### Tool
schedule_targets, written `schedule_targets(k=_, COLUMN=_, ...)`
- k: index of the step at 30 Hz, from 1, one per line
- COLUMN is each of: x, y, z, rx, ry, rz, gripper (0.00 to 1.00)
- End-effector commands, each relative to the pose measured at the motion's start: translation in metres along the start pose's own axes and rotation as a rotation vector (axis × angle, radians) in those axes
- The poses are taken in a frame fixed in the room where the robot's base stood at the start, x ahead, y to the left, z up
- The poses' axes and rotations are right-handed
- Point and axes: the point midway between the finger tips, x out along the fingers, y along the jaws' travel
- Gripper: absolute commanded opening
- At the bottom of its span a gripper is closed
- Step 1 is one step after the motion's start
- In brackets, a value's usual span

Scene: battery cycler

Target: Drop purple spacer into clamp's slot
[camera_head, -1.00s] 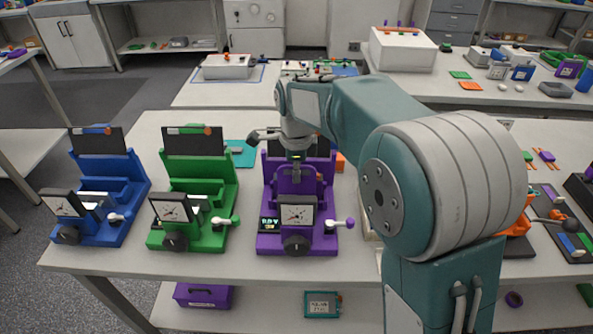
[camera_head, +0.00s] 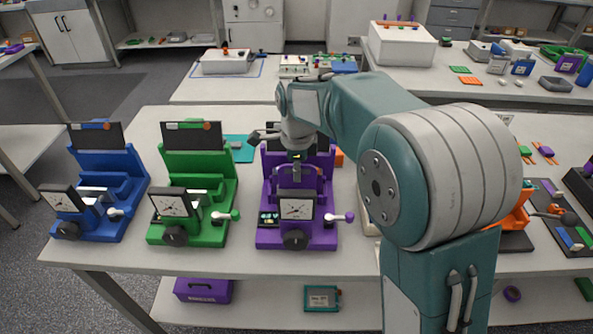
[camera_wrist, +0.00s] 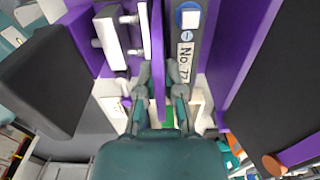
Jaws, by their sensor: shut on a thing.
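The purple clamp (camera_head: 268,238) stands on the table with its dial facing the front. My gripper (camera_wrist: 159,75) points down into it, over the space behind the dial. In the wrist view its two fingers are shut on the purple spacer (camera_wrist: 158,50), a thin upright plate between the fingertips. The spacer lies between white blocks (camera_wrist: 110,42) on the left and a grey strip labelled "No. 77" (camera_wrist: 187,62) on the right. The slot is not clearly seen, and I cannot tell whether the spacer's lower edge is in it. In the head view the spacer is hard to make out.
A green clamp (camera_head: 212,236) and a blue clamp (camera_head: 110,228) stand to the left. The purple clamp's lever with a purple knob (camera_head: 349,216) sticks out at its right. A teal mat (camera_head: 240,143) lies behind.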

Motion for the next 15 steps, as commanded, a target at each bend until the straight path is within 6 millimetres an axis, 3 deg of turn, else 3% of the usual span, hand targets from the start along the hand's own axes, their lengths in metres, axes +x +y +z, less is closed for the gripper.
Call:
schedule_targets(k=1, x=0.0017, y=0.0001, z=0.0, rx=0.0, ry=0.001, rz=0.002, gripper=0.15)
schedule_targets(k=3, x=0.002, y=0.0, z=0.0002, rx=0.0, ry=0.001, rz=0.002, gripper=0.46)
schedule_targets(k=4, x=0.0021, y=0.0, z=0.0002, rx=0.0, ry=0.001, rz=0.002, gripper=0.5)
schedule_targets(k=15, x=0.0019, y=0.0, z=0.0002, rx=0.0, ry=0.001, rz=0.003, gripper=0.5)
